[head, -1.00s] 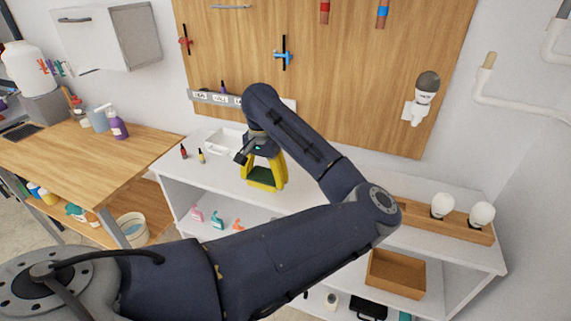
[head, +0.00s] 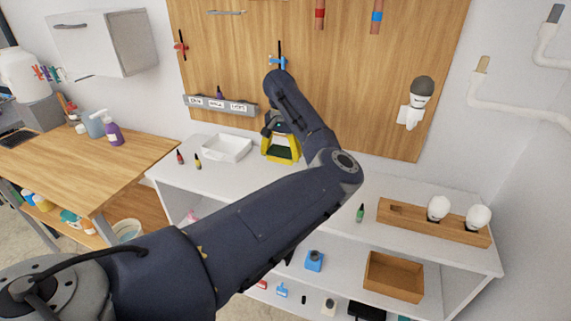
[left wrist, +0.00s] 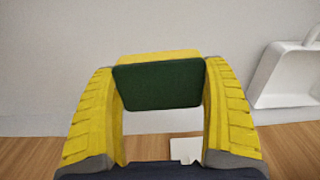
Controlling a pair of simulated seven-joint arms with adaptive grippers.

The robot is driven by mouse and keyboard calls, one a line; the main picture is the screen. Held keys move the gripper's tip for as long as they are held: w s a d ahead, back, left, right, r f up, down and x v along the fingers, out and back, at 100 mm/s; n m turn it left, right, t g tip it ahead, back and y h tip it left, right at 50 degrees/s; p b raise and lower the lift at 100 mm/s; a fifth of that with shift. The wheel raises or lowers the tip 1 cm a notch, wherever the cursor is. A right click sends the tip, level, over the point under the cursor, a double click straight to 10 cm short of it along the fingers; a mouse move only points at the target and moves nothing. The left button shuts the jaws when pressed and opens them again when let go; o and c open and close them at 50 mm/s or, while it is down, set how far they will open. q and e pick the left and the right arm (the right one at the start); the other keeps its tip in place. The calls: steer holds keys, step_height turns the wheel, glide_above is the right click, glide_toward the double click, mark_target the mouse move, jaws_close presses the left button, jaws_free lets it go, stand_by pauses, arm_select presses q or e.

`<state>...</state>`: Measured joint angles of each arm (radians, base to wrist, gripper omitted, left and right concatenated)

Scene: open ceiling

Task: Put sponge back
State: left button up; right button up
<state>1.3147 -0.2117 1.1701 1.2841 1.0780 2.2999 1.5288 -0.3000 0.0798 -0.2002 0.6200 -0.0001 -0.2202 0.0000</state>
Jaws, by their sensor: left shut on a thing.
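My left gripper (head: 281,154) has yellow fingers and is over the back of the white worktop, close to the wooden wall panel. It is shut on a sponge (left wrist: 158,86), which is dark green on its broad face and yellow along one edge. In the left wrist view the sponge sits level between the two fingertips, with a pale surface beyond it. In the head view the sponge is small and partly hidden by the fingers. I cannot tell whether it touches the worktop. My right gripper is not in view.
A white tray (head: 226,148) stands left of my gripper; two small bottles are left of it. A labelled grey rail (head: 219,104) is on the panel. A wooden bulb holder (head: 433,222) and a green bottle (head: 360,213) are at right. The worktop between is partly hidden by my arm.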

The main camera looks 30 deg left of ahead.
mark_target(285, 169)
arm_select(q)
steer(key=w, duration=0.2)
steer(key=w+f, duration=0.1)
steer(key=shift+w+a, duration=0.2)
steer(key=shift+a, duration=0.15)
steer(key=shift+f, duration=2.6)
steer(key=shift+w+f, duration=0.2)
steer(key=shift+f, duration=0.25)
steer(key=shift+f, duration=0.1)
steer(key=o, duration=1)
steer(key=shift+r, duration=3.9)
